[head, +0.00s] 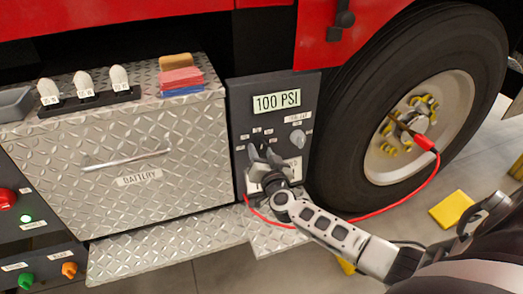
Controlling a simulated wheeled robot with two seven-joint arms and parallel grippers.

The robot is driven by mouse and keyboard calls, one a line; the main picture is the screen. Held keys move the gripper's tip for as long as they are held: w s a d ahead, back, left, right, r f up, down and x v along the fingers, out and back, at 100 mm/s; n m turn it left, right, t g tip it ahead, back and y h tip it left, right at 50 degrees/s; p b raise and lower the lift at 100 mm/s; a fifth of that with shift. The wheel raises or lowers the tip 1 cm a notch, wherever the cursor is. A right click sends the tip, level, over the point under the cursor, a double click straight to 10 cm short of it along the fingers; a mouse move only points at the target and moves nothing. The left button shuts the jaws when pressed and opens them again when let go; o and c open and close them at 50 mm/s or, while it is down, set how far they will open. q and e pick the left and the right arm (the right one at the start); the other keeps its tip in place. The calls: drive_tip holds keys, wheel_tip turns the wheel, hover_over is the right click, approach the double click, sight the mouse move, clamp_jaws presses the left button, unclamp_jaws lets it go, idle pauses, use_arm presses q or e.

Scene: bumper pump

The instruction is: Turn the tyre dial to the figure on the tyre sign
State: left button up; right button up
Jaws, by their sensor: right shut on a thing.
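The tyre sign (277,101) reads "100 PSI" and sits at the top of a dark grey panel (240,94) beside the wheel. My right gripper (264,152) is at the left-middle of this panel, shut on what appears to be the tyre dial. Small white labels ring the spot, too small to read. The gripper covers the dial, so its pointer and setting are hidden. A second grey knob (298,138) stands to the right of the gripper, under a small label, apart from it. My left gripper is not in view.
A red hose (400,200) loops below my right arm to the wheel (445,125). A diamond-plate battery box (130,150) with a handle stands left of the panel. Pads (181,78) and several white-topped switches (84,82) are above it. A yellow block (452,210) lies on the floor.

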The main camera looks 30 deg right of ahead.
drive_tip(key=shift+r+m+p, duration=0.1)
drive_tip(key=shift+m+p, duration=0.25)
drive_tip(key=shift+m, duration=1.35)
use_arm(q)
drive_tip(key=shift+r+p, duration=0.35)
drive_tip(key=shift+p, duration=0.15)
use_arm(e)
drive_tip(key=shift+m, duration=1.5)
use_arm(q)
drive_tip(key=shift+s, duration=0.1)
use_arm(e)
drive_tip(key=o, duration=1)
